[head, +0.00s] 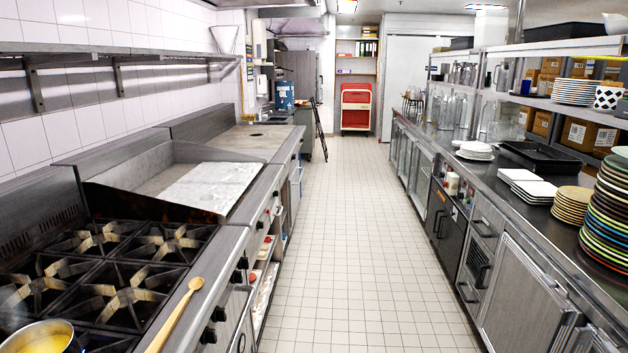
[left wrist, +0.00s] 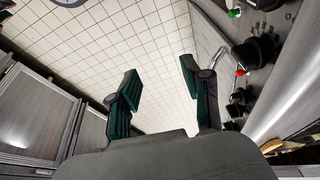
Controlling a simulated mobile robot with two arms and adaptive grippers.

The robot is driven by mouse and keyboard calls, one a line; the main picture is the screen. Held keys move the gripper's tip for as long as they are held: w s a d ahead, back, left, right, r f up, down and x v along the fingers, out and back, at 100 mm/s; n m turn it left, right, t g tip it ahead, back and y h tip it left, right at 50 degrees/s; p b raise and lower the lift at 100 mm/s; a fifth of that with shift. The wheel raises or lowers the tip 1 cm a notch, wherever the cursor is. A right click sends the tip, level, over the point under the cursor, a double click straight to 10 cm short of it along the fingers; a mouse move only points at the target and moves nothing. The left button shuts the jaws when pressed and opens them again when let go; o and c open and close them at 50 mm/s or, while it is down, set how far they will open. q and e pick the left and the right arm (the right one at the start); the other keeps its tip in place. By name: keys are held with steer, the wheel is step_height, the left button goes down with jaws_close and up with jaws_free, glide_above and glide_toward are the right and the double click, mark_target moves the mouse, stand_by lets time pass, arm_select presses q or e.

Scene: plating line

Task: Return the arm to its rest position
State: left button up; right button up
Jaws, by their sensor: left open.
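My left gripper (left wrist: 158,92) shows in the left wrist view with its two dark green-padded fingers spread apart. Nothing is between the fingers; tiled floor shows behind them. A stove front with black knobs (left wrist: 255,52) is to the right of the fingers, apart from them. No arm or gripper of mine shows in the head view, and my right gripper is in neither view.
A stove (head: 110,270) with a pot (head: 42,338) and a wooden spoon (head: 178,312) is at the left. A steel counter (head: 490,178) with stacked plates (head: 608,215) runs along the right. The tiled aisle (head: 335,230) between them is clear.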

arm_select(q)
step_height(320, 180, down, 28)
steer(key=s+g, duration=0.1)
steer(key=s, duration=0.1)
steer(key=s+a+f+g, duration=0.1)
steer(key=s+a+f, duration=0.2)
steer(key=s+f, duration=1.1)
steer(key=shift+s+m, duration=0.3)
steer(key=shift+s, duration=0.65)
steer(key=shift+c, duration=0.4)
steer(key=shift+c, duration=0.3)
